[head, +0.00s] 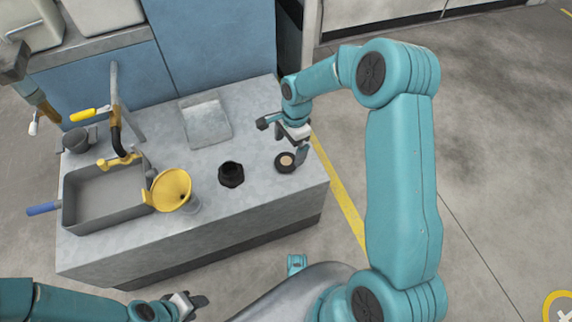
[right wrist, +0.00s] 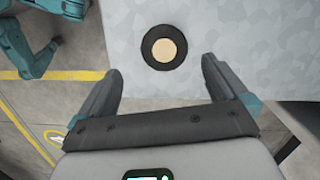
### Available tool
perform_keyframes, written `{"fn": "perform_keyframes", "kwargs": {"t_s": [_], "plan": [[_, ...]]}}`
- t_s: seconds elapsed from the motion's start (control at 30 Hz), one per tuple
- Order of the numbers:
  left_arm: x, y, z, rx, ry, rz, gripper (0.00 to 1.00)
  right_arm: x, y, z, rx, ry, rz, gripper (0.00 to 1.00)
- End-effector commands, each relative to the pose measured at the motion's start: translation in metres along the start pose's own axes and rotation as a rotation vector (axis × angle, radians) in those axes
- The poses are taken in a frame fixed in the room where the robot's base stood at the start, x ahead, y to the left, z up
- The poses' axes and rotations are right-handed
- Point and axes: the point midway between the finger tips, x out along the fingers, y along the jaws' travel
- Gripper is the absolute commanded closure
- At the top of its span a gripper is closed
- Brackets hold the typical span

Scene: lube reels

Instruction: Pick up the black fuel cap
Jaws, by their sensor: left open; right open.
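The black fuel cap, a round black disc with a tan centre (head: 285,168), lies flat on the grey bench top near its right end. In the right wrist view the cap (right wrist: 149,48) is just beyond the fingertips, between the lines of the two fingers. My right gripper (head: 298,151) is open and empty, close above and beside the cap; it also shows in the right wrist view (right wrist: 161,72). I cannot tell whether a finger touches the cap. My left gripper (head: 192,302) is open and empty at the bottom, in front of the bench.
A black ribbed fitting (head: 231,174) stands left of the cap. Further left are a yellow funnel (head: 171,188) and a grey tray (head: 105,199) with tools. A flat metal plate (head: 205,121) lies behind. The bench's right edge (head: 318,165) is close to the cap.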

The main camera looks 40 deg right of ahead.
Motion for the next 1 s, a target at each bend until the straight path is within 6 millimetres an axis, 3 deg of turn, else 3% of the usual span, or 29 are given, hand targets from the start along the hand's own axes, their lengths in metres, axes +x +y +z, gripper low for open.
{"fn": "perform_keyframes", "kwargs": {"t_s": [0.03, 0.27, 0.53, 0.8, 0.9, 1.0], "plan": [[0.004, -0.001, 0.000, 0.000, 0.000, 0.000, 0.57, 0.009, 0.000, -0.001, 0.000, 0.000, 0.001, 0.00], [0.008, -0.003, 0.000, -0.001, 0.001, 0.000, 0.57, 0.023, -0.003, -0.001, 0.000, 0.000, -0.001, 0.00], [0.024, -0.011, -0.004, -0.011, 0.010, -0.001, 0.57, 0.065, -0.006, -0.003, -0.001, 0.000, 0.001, 0.00], [0.023, -0.011, -0.005, -0.013, 0.013, -0.001, 0.57, 0.068, -0.007, -0.003, 0.000, 0.001, -0.001, 0.00], [0.023, -0.011, -0.005, -0.012, 0.012, -0.001, 0.57, 0.068, -0.007, -0.003, 0.000, 0.001, -0.001, 0.33], [0.023, -0.011, -0.005, -0.012, 0.012, -0.001, 0.57, 0.068, -0.007, -0.003, 0.000, 0.000, -0.001, 0.59]]}}
